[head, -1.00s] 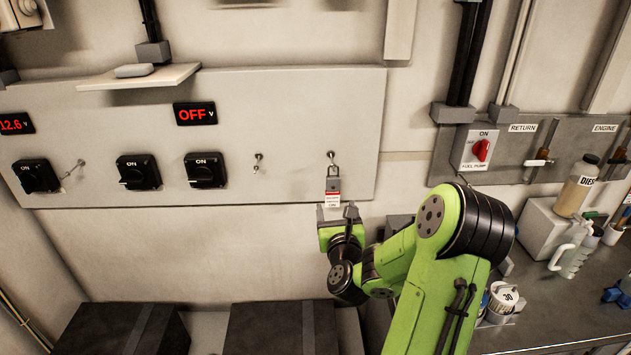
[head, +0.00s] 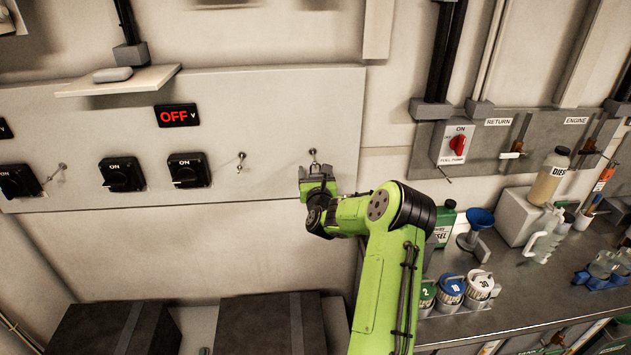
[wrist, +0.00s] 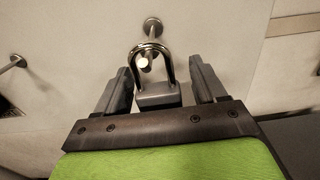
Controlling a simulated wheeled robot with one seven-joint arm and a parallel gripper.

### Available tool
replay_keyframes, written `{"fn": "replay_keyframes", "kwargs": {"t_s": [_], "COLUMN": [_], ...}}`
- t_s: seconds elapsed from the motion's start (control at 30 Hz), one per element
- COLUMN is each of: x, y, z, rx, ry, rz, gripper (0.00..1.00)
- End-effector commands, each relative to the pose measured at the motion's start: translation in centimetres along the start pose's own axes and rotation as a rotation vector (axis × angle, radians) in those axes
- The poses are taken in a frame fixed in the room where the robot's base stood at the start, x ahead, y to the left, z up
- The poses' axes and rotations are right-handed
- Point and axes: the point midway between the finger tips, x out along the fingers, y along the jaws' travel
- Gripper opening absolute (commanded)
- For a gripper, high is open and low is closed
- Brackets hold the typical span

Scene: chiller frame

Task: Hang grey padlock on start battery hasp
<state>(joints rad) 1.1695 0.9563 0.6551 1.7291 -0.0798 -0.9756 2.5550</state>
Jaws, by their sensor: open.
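A grey padlock (wrist: 158,96) with a shiny shackle hangs by its shackle over a short metal peg (wrist: 152,28) on the wall panel. My gripper (wrist: 160,78) is open, with one finger on each side of the padlock body. Gaps show on both sides of the body, so the fingers look apart from it. In the head view my gripper (head: 317,172) is at the right end of the panel and hides most of the padlock there. I cannot tell from any label which fitting is the start battery hasp.
Another peg (head: 241,160) stands left on the panel (head: 260,110), and a further metal fitting (head: 60,168) is beside the leftmost switch (head: 18,181). A small shelf (head: 118,82) juts out above. A cluttered bench (head: 520,285) is at the right.

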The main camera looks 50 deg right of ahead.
Motion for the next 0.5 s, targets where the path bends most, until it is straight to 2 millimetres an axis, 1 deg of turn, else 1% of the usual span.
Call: {"fn": "replay_keyframes", "kwargs": {"t_s": [0.2,0.27,0.5], "x": [0.21,0.21,0.19], "y": [0.00,0.00,0.00], "z": [-0.02,-0.02,-0.01], "rx": [-0.001,-0.001,-0.001], "ry": [0.001,0.001,0.001], "rz": [0.001,0.001,0.001], "gripper": [0.70,0.63,0.26]}}
